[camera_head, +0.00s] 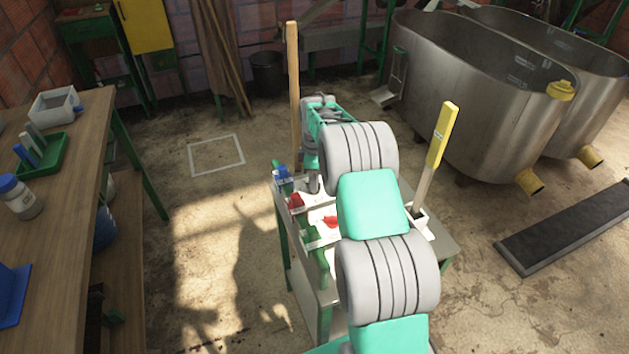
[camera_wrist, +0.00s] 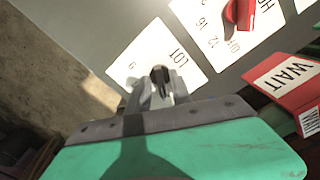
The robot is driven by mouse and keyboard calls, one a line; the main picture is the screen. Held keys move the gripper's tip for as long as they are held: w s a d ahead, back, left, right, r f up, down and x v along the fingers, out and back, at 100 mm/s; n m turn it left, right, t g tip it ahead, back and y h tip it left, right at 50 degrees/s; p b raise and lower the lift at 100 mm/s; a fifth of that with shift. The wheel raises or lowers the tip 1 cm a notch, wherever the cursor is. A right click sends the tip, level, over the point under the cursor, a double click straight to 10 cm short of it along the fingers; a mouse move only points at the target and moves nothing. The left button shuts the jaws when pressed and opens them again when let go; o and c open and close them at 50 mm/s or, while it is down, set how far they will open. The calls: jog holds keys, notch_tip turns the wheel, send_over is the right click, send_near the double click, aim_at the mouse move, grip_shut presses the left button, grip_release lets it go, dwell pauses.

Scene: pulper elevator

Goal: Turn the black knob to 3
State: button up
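The black knob (camera_wrist: 160,74) shows as a small dark shape at the middle of the wrist view, on a white dial plate (camera_wrist: 140,64) marked "LOT". Most of the dial's numbers and the knob's pointer are hidden. My gripper (camera_wrist: 161,92) is right over the knob, with its grey fingers around or beside it; whether they press on it is not clear. In the head view my arm hides the black knob, and my gripper is down over the far end of the grey stand (camera_head: 440,245).
A red knob (camera_wrist: 238,14) sits on a neighbouring numbered plate. A red "WAIT" tag (camera_wrist: 288,84) hangs at the stand's edge, near blue and green ones. A wooden stick (camera_head: 293,85) and a yellow-handled paddle (camera_head: 440,135) rise beside my arm. A workbench (camera_head: 70,220) stands left; steel tanks (camera_head: 470,100) stand right.

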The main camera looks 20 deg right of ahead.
jog(key=shift+o, duration=0.2)
notch_tip(320, 180, up, 8)
jog(key=shift+f, duration=0.1)
dwell(0.3)
jog(key=s+a+r+m+t+p, duration=0.1)
jog(key=s+a+r+m, duration=0.25)
jog(key=s+r, duration=0.3)
jog(key=s+a+r+m+t+p, duration=0.1)
jog(key=s+a+r+m, duration=0.2)
jog(key=s+a+r, duration=0.3)
jog(key=s+a+f+m, duration=0.1)
jog(key=s+m, duration=0.1)
jog(key=s, duration=0.6)
jog(key=s+a+f+m+t+p, duration=0.1)
jog(key=s+a+m, duration=0.1)
jog(key=s, duration=0.6)
jog(key=shift+a+f+m, duration=0.2)
jog(key=shift+m, duration=0.55)
